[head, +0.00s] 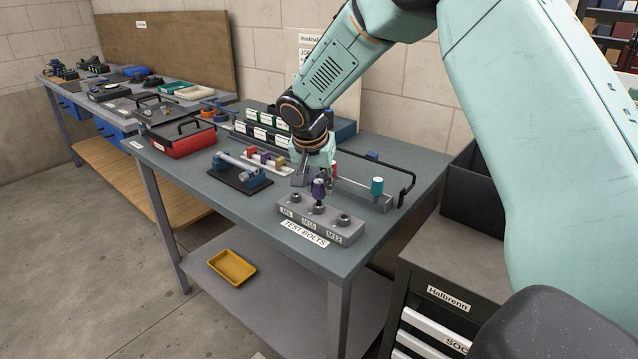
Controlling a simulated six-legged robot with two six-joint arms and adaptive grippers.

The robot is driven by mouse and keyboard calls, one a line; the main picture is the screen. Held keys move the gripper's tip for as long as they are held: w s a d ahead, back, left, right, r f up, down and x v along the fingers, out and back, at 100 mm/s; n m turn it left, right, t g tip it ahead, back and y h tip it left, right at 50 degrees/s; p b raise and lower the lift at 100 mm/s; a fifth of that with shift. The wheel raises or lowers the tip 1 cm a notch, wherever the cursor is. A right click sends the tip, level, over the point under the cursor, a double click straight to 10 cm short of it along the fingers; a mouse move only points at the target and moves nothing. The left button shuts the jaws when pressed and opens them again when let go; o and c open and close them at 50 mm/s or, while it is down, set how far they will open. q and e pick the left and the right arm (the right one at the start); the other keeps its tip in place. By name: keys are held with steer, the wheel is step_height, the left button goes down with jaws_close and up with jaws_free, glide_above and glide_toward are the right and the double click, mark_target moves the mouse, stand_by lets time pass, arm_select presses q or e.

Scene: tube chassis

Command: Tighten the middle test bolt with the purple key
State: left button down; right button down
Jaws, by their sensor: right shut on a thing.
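The grey test bolt block (303,211) sits at the table's front edge, with a "TEST BOLTS" label before it. It carries a left bolt (296,198), a middle bolt (319,208) and a right bolt (344,218). The purple key (318,188) stands upright over the middle bolt, its lower end at the bolt head. Whether it is fully seated cannot be told. My right gripper (311,177) comes down from above and is shut on the purple key; its fingers are partly hidden. My left gripper is not in view.
A key rack with a teal key (377,186) and a red-handled one stands just behind the block. A black stand with a blue clamp (250,178), a red toolbox (182,140) and small bins (262,133) lie left and behind. A drawer cabinet (446,300) stands front right.

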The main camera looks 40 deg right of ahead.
steer(key=shift+w+m+h+b, duration=0.1)
steer(key=shift+m+h+b, duration=0.25)
steer(key=shift+m, duration=0.35)
steer(key=shift+m+g, duration=0.4)
steer(key=shift+m+g, duration=0.4)
steer(key=shift+m, duration=0.8)
steer(key=shift+m+g, duration=0.4)
steer(key=shift+m, duration=0.7)
steer(key=shift+r+h, duration=0.1)
steer(key=shift+h, duration=0.15)
